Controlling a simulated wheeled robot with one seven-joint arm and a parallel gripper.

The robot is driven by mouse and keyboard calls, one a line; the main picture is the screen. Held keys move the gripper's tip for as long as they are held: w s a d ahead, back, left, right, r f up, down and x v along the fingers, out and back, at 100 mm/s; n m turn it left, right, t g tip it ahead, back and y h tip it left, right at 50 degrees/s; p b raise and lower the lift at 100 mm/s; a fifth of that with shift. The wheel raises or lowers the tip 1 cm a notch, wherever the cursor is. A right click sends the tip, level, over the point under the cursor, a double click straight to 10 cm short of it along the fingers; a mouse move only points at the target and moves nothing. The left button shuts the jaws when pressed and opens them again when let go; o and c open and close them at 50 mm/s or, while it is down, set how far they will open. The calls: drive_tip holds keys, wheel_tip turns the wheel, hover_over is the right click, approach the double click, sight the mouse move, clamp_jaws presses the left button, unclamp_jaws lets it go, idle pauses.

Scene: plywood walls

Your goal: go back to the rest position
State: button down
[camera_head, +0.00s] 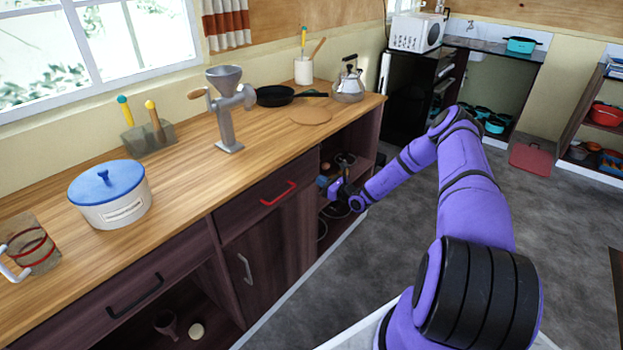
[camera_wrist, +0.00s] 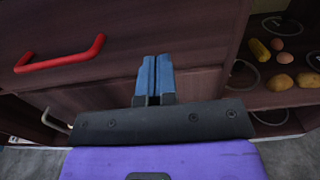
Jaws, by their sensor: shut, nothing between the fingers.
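My gripper (camera_wrist: 154,76) shows in the wrist view with its two blue fingers pressed together and nothing between them. In the head view my purple arm reaches forward, and my gripper (camera_head: 324,182) is beside the right end of the counter cabinet, by the open shelves. In the wrist view the gripper is in front of the dark cabinet front, to the right of the red drawer handle (camera_wrist: 60,56). Whether the fingers touch the cabinet cannot be told.
The wooden counter (camera_head: 180,180) holds a blue-lidded pot (camera_head: 110,197), a metal grinder (camera_head: 226,110), a pan (camera_head: 275,96) and a kettle (camera_head: 348,82). Open shelves (camera_wrist: 285,98) hold several potatoes or similar items. The grey floor (camera_head: 575,220) is clear at right.

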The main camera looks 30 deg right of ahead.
drive_tip(key=v, duration=0.7)
drive_tip(key=a+r+n+g+y, duration=0.35)
drive_tip(key=a+r+n, duration=0.2)
drive_tip(key=r, duration=0.35)
drive_tip(key=a+r+n+g+y, duration=0.35)
drive_tip(key=a+r+n, duration=0.2)
drive_tip(key=r, duration=0.35)
drive_tip(key=s+a+r+n+g+h, duration=0.2)
drive_tip(key=s+a+r+n+g, duration=0.25)
drive_tip(key=r, duration=0.35)
drive_tip(key=s+a+r+n+g+h, duration=0.1)
drive_tip(key=s+a+r+n+g, duration=0.2)
drive_tip(key=s+a+r+n, duration=0.45)
drive_tip(key=s+a+r+n+h, duration=0.35)
drive_tip(key=s+r+h, duration=0.25)
drive_tip(key=s+r, duration=0.65)
drive_tip(key=s+d+r+n+t+h, duration=0.1)
drive_tip(key=s+r+n+h, duration=0.1)
drive_tip(key=s, duration=0.6)
drive_tip(key=s+d+r+n+t+h, duration=0.1)
drive_tip(key=s+r+n+h, duration=0.1)
drive_tip(key=s, duration=0.6)
drive_tip(key=shift+s+d+r+n+t, duration=0.3)
drive_tip(key=shift+r+n, duration=0.45)
drive_tip(key=shift+r, duration=0.45)
